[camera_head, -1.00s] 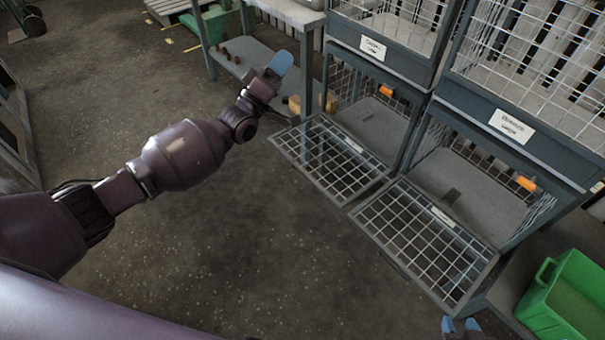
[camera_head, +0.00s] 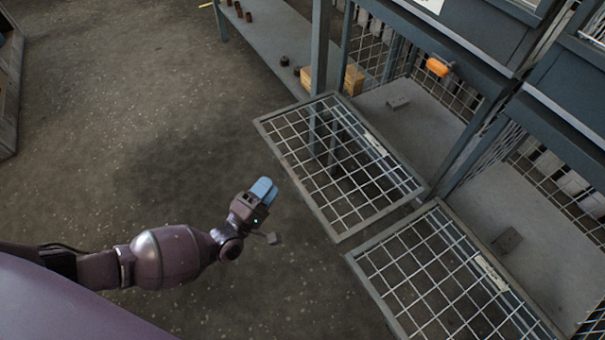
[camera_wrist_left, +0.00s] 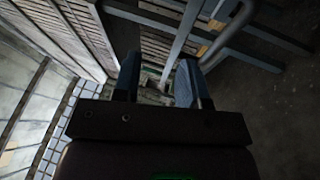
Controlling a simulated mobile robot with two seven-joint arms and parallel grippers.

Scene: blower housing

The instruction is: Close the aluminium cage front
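Two wire-mesh cage fronts hang folded down and open, sticking out from the lower cages. One is the left front (camera_head: 340,170); the other is the nearer right front (camera_head: 445,280). I cannot read which one is aluminium. My left gripper (camera_head: 264,190) is in front of the left front's outer edge, to its left in the picture, apart from it. In the left wrist view, the left gripper (camera_wrist_left: 158,85) has its blue fingers apart with nothing between them. My right gripper is out of view.
Orange pieces (camera_head: 438,67) sit at the left cage opening. A grey shelf (camera_head: 270,40) with small dark items and a cardboard box (camera_head: 353,80) stands behind the left front. The floor (camera_head: 130,130) to the left is clear.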

